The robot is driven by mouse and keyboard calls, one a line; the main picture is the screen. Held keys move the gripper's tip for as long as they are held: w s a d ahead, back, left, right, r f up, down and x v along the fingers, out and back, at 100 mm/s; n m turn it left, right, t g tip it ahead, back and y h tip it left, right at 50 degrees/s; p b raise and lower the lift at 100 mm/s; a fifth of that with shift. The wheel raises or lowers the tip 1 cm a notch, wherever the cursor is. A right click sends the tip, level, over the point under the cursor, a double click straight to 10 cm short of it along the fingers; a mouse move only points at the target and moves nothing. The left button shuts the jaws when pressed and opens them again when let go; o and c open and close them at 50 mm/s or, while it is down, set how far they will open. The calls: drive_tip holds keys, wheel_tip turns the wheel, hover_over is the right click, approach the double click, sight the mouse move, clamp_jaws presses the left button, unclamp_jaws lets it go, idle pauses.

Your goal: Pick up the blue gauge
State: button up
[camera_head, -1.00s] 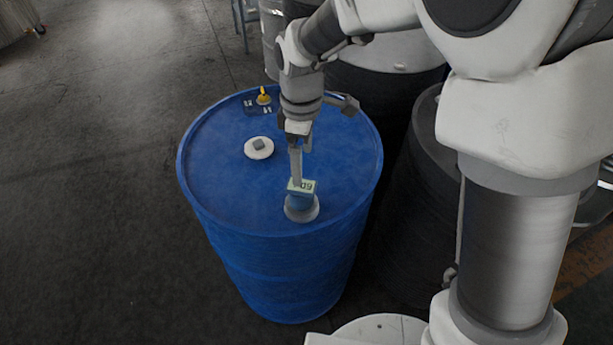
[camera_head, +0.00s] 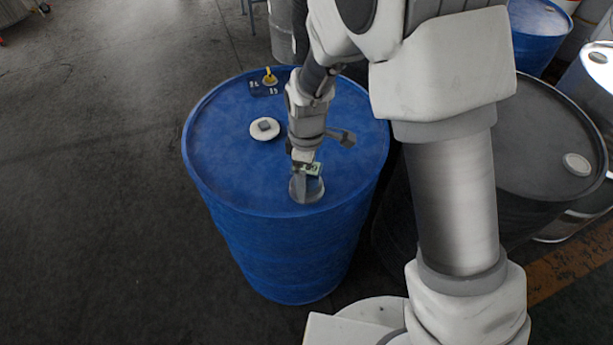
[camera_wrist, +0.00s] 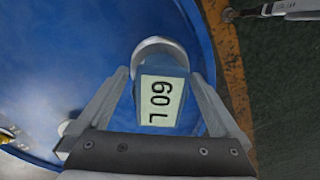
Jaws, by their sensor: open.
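The blue gauge (camera_head: 314,170) stands on top of a blue drum (camera_head: 225,150), near its front right edge, on a grey round base. In the wrist view the gauge (camera_wrist: 160,101) shows a pale label reading "60 L", with its blue body around it and the round base beyond. My gripper (camera_head: 306,182) is down at the gauge. In the wrist view my gripper (camera_wrist: 159,80) is open, with one finger on each side of the gauge. I cannot tell whether either finger touches it. In the head view my gripper hides much of the gauge.
A white disc with a grey block (camera_head: 264,128) and a yellow-handled piece on a dark plate (camera_head: 269,78) also sit on the drum top. A black drum (camera_head: 545,140) stands to the right, another blue drum (camera_head: 540,35) at the back right.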

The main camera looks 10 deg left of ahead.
clamp_jaws()
idle(0.4)
drive_tip(key=shift+r, duration=0.15)
drive_tip(key=shift+r, duration=0.6)
wheel_tip(320, 180, up, 3)
drive_tip(key=shift+r, duration=0.1)
drive_tip(key=s+d+r, duration=0.6)
drive_tip(key=d, duration=0.2)
wheel_tip(320, 180, up, 11)
drive_tip(key=d+p, duration=0.1)
drive_tip(key=p, duration=0.8)
drive_tip(key=shift+s+d+r, duration=0.2)
drive_tip(key=shift+s+d, duration=0.05)
drive_tip(key=shift+s, duration=0.1)
